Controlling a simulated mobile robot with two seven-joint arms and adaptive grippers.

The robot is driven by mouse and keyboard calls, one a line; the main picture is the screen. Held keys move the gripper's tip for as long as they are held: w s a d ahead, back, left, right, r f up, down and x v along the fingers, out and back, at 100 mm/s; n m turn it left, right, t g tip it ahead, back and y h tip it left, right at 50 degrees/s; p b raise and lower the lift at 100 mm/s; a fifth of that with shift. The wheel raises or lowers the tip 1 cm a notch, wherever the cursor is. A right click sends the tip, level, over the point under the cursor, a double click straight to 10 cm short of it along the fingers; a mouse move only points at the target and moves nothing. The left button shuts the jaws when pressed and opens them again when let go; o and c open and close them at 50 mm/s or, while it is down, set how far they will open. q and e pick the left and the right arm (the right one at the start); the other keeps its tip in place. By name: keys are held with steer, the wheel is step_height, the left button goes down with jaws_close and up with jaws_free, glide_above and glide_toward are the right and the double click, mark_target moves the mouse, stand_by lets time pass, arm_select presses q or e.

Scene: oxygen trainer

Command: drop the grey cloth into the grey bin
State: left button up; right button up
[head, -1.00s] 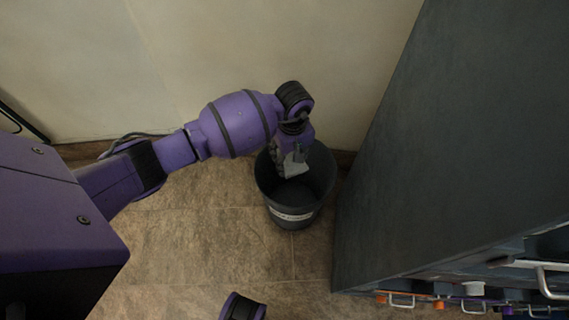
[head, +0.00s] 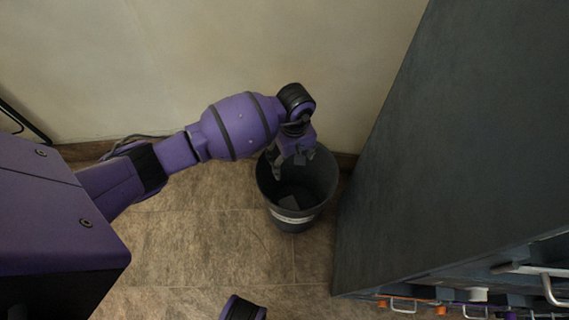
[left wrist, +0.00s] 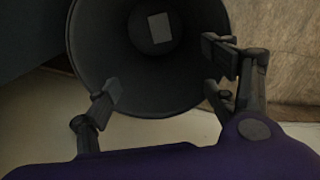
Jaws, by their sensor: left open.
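The grey bin (head: 293,219) stands on the floor by the wall, with a pale label on its front. The grey cloth (head: 289,202) is inside the bin, clear of the fingers. In the left wrist view the cloth (left wrist: 160,28) shows as a small pale rectangle down in the bin (left wrist: 88,45). My left gripper (head: 294,168) is over the bin's mouth, open and empty. In the left wrist view its fingers (left wrist: 165,75) are spread wide, with nothing between them. My right gripper is not in view.
A tall dark cabinet (head: 430,170) stands close to the right of the bin, with handles and coloured parts along its lower edge. The wall (head: 180,60) is right behind the bin. The tiled floor (head: 200,250) in front is mostly clear.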

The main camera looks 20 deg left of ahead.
arm_select(q)
step_height(320, 180, up, 12)
steer(key=shift+f, duration=0.15)
steer(key=shift+w, duration=0.1)
stand_by(0.4)
